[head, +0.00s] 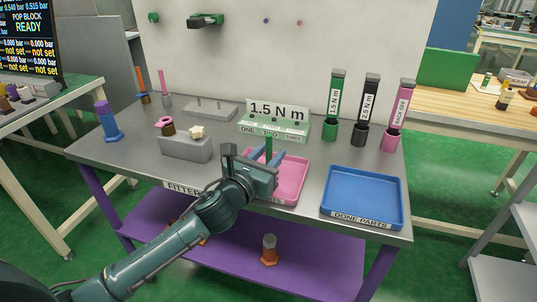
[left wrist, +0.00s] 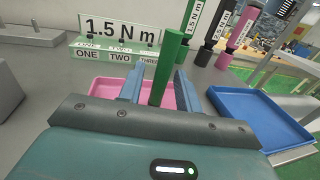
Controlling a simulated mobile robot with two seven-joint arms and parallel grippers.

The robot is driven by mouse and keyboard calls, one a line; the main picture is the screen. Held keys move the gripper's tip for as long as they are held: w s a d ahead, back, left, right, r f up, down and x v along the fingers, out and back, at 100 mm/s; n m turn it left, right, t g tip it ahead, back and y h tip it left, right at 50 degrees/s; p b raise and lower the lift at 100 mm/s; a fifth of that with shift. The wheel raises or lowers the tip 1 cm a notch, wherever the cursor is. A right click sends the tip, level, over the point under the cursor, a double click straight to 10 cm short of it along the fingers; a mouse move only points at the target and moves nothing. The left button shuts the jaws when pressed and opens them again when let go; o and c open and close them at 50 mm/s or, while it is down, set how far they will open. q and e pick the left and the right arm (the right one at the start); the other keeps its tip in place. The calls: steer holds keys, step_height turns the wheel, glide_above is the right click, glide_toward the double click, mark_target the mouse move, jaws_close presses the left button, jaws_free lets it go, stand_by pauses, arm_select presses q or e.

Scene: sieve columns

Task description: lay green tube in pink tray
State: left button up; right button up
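The green tube (head: 268,148) stands upright, or nearly so, over the pink tray (head: 292,192). In the left wrist view the tube (left wrist: 169,62) rises between the two blue fingers of my left gripper (head: 269,158). The fingers look wider apart than the tube, with a gap showing on its left side, so the gripper looks open around it. The tray (left wrist: 104,88) is partly covered by the gripper. My right gripper is not in view.
The blue tray (head: 362,198) lies to the right. A grey block (head: 186,148) stands to the left, and the 1.5 N m sign (head: 275,118) is behind. Green, black and pink torque tools (head: 371,108) stand at the back right. Bare tabletop shows at the left.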

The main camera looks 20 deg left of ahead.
arm_select(q)
steer(key=shift+r, duration=0.1)
steer(key=shift+s, duration=0.15)
steer(key=v, duration=1.1)
steer(key=s+d+f+m+g, duration=0.2)
steer(key=s+f+m, duration=0.3)
steer(key=m, duration=1.2)
steer(key=s+d+f+m+g, duration=0.1)
steer(key=s+f+m, duration=0.5)
steer(key=m, duration=1.2)
steer(key=s, duration=0.4)
steer(key=shift+s+d+f+g, duration=0.35)
steer(key=shift+s+g, duration=0.05)
steer(key=shift+m, duration=0.3)
